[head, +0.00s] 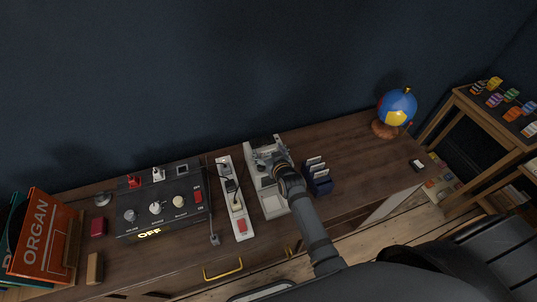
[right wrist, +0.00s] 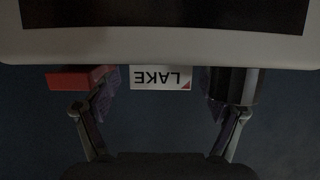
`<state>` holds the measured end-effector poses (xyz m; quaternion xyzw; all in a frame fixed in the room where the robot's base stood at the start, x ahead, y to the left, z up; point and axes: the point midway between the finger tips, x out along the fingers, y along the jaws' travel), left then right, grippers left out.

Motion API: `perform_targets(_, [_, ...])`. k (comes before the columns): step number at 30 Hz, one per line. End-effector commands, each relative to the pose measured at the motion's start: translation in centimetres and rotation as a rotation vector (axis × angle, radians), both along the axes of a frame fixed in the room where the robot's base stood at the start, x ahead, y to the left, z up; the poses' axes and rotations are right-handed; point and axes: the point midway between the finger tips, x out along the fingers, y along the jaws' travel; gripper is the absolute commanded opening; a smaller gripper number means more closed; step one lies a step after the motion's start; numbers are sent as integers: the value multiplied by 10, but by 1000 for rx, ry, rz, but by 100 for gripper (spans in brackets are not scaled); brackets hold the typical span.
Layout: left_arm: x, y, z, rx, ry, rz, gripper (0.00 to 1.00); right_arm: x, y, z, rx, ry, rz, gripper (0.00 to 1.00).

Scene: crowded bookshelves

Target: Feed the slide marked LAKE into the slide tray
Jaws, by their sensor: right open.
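The LAKE slide (right wrist: 160,77) is a white card with a red corner mark, its lettering upside down in the right wrist view. It sits between the spread fingers of my right gripper (right wrist: 158,92), with a gap on each side. In the head view my right gripper (head: 266,158) is over a pale grey device (head: 272,206), which may be the slide tray; the gripper and arm hide part of it. The LAKE slide cannot be picked out in the head view. My left gripper is not in view.
A blue rack (head: 319,186) with several white cards stands right of the device. A power strip (head: 240,222) and a black control box (head: 133,220) are to its left. A globe (head: 397,107) stands farther right. The desk between rack and globe is mostly clear.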

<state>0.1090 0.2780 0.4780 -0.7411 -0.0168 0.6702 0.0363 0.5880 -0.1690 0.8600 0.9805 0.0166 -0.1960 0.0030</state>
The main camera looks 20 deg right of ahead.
Motion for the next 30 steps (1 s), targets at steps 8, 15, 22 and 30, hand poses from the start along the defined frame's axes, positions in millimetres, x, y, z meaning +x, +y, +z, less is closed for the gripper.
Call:
perform_targets(8, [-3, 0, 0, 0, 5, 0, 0, 0, 0, 0, 0, 0, 0, 57])
perform_targets(15, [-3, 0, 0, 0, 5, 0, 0, -1, 0, 0, 0, 0, 0, 42])
perform_targets(22, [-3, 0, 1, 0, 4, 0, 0, 0, 0, 2, 0, 0, 0, 42])
perform_targets(30, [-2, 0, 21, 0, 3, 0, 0, 5, -1, 24, -1, 0, 1, 42])
